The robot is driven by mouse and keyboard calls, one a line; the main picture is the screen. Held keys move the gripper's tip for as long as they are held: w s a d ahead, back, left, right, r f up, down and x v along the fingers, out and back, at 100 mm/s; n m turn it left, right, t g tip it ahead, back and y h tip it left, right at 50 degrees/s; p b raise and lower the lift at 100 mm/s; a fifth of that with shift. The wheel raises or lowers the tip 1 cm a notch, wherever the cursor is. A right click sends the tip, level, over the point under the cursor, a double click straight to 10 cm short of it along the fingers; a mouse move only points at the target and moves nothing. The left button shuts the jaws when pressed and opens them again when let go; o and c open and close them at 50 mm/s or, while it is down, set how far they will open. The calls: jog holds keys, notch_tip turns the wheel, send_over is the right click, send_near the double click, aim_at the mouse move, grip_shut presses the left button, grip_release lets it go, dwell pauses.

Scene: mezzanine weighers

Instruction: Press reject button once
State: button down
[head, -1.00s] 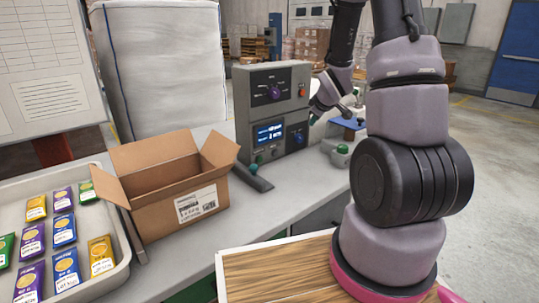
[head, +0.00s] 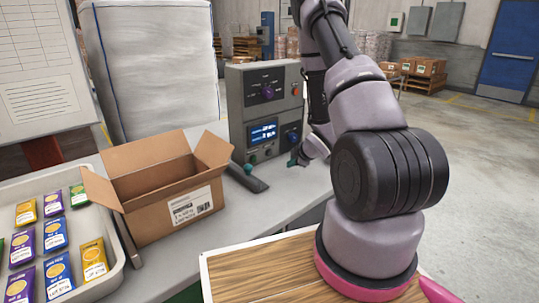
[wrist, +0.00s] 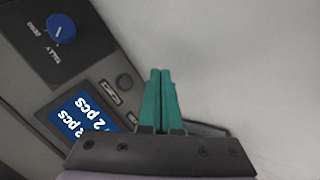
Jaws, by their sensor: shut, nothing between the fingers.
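The grey control console (head: 236,120) stands on the bench in the head view. It has a lit blue display (head: 264,132), dark knobs and a small red button (head: 295,91) at its upper right. I cannot read which control is marked reject. In the wrist view the shut fingertips (wrist: 161,73) show beside the console face, over pale bench surface.
An open cardboard box (head: 160,213) stands left of the console. A pale tray (head: 113,270) of coloured packets is at the far left. My arm hides the bench to the right.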

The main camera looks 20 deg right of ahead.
aim_at(270, 153)
jog(key=shift+w, duration=0.1)
jog(key=shift+w+a, duration=0.55)
jog(key=shift+w, duration=0.8)
jog(key=shift+w+a, duration=0.6)
jog(key=shift+w, duration=0.7)
jog(key=shift+w+a, duration=0.55)
jog(key=shift+w, duration=0.8)
jog(key=shift+w+a, duration=0.15)
jog(key=shift+w, duration=0.2)
jog(key=shift+w+a, duration=0.15)
jog(key=shift+w, duration=0.25)
jog(key=shift+s+d, duration=0.3)
jog(key=shift+s, duration=0.5)
